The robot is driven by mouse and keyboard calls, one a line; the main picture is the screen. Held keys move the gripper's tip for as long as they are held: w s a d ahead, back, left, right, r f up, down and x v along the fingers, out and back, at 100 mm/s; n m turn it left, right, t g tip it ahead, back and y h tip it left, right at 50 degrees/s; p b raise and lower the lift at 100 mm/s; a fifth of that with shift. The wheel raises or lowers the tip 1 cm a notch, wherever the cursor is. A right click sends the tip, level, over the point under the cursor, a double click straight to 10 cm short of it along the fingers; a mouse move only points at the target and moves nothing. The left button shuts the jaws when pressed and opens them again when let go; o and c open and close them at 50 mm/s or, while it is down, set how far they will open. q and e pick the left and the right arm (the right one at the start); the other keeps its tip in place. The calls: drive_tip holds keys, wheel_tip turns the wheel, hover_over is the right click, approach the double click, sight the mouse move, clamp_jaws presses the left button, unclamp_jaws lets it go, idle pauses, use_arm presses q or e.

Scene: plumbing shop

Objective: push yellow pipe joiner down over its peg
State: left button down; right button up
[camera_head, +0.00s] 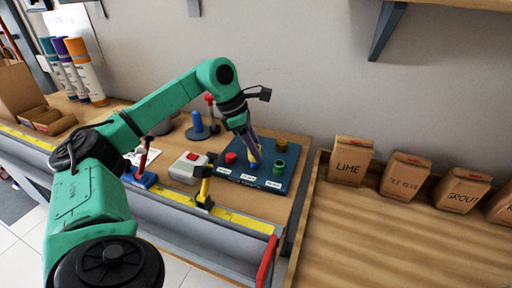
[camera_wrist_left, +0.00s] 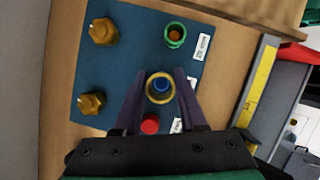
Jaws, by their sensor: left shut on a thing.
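The yellow pipe joiner (camera_wrist_left: 152,97) is a ring between the purple fingers of my left gripper (camera_wrist_left: 160,88), which is shut on it. In the left wrist view a blue peg (camera_wrist_left: 161,84) shows inside the ring's opening. I cannot tell how far down the peg the ring sits. In the head view my left gripper (camera_head: 254,160) points down over the dark blue board (camera_head: 250,182), and its fingers hide much of the yellow joiner. My right gripper is not in view.
On the board are a green joiner (camera_wrist_left: 175,35), a red piece (camera_wrist_left: 150,124) and brass fittings (camera_wrist_left: 103,30). A grey box with a red button (camera_head: 187,166) and a yellow-black tool (camera_head: 204,190) stand left of the board. Paper bags (camera_head: 350,160) stand in a wooden tray at right.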

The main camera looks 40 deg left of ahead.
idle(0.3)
use_arm(q)
drive_tip(key=shift+f, duration=0.15)
drive_tip(key=shift+f+b, duration=0.85)
drive_tip(key=shift+f, duration=0.2)
drive_tip(key=shift+c, duration=1.9)
unclamp_jaws()
drive_tip(key=p+v, duration=0.3)
drive_tip(key=v, duration=1.1)
drive_tip(key=shift+r, duration=0.3)
drive_tip(key=shift+s, duration=0.15)
